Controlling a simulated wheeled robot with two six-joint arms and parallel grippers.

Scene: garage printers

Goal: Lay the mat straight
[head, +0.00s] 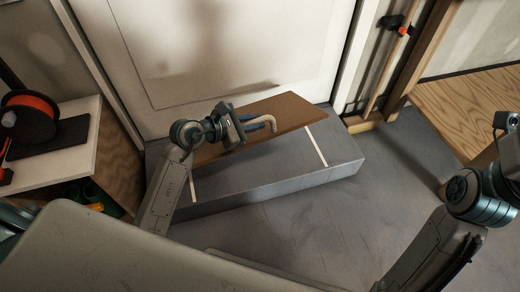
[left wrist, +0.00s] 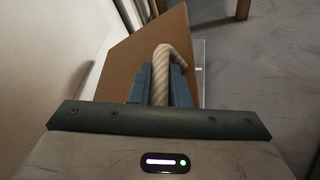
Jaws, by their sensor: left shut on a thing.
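A brown mat (head: 290,110) is on the grey step (head: 250,185) in front of the white door. It sits at an angle to the step's front edge, its near edge slanting up to the right. Two white strips mark the step, one at the left (head: 193,188) and one at the right (head: 316,146). My left gripper (head: 262,123) is over the mat, shut on a beige curved rope-like loop (left wrist: 174,65). The mat (left wrist: 125,60) shows behind the blue fingers in the left wrist view. I cannot tell whether the mat lies fully flat. My right gripper's fingers are out of view.
A white door (head: 235,50) stands behind the step. A wooden shelf unit (head: 95,135) with an orange-and-black reel (head: 28,115) is at the left. Wooden posts (head: 420,55) stand at the right. The grey floor (head: 330,225) before the step is clear.

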